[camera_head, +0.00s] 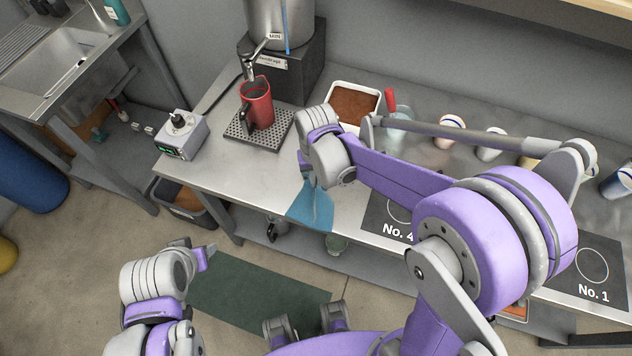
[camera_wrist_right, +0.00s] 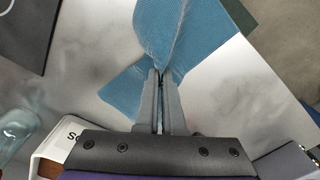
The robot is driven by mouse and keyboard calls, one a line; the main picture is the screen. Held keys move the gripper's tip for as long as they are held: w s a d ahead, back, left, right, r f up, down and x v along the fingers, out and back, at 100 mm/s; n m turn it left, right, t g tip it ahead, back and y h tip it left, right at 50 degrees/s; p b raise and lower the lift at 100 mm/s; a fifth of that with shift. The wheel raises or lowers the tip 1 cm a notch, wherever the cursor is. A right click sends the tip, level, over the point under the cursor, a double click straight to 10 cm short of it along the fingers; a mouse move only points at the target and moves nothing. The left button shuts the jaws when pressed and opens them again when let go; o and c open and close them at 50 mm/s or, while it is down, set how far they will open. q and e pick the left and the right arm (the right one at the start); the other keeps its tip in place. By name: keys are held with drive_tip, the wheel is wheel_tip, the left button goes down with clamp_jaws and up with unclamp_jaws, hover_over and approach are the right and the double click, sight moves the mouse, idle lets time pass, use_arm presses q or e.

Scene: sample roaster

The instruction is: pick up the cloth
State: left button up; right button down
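The blue cloth (camera_head: 311,207) is at the front edge of the steel table, below my right gripper (camera_head: 314,184). In the right wrist view the cloth (camera_wrist_right: 168,38) is bunched into a raised fold between the fingertips of my right gripper (camera_wrist_right: 160,74), which are nearly together. Part of the cloth spreads to the left over the steel, and a corner reaches the table edge. Whether it is fully clear of the table I cannot tell. My left gripper (camera_head: 206,256) is low at the left, in front of the table and away from the cloth; its fingers are unclear.
A red pitcher (camera_head: 258,103) stands on a black drip tray (camera_head: 252,134). A grey control box (camera_head: 182,136) is at the table's left end. A white tray of brown grounds (camera_head: 353,104) is behind my right wrist. A dark No. 4 mat (camera_head: 383,222) lies right of the cloth.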

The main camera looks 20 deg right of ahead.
use_arm(q)
drive_tip(key=w+r+p, duration=0.3)
drive_tip(key=r+p, duration=0.1)
drive_tip(key=r, duration=0.3)
drive_tip(key=shift+w+r+t, duration=0.2)
drive_tip(key=shift+r+t, duration=0.05)
drive_tip(key=shift+t, duration=0.05)
use_arm(e)
wheel_tip(320, 180, up, 10)
drive_tip(key=shift+w+r, duration=0.2)
drive_tip(key=shift+w, duration=0.05)
use_arm(q)
drive_tip(key=shift+s, duration=0.2)
use_arm(e)
drive_tip(key=shift+s, duration=0.2)
use_arm(q)
drive_tip(key=shift+d+f, duration=0.1)
use_arm(e)
drive_tip(key=shift+d, duration=0.1)
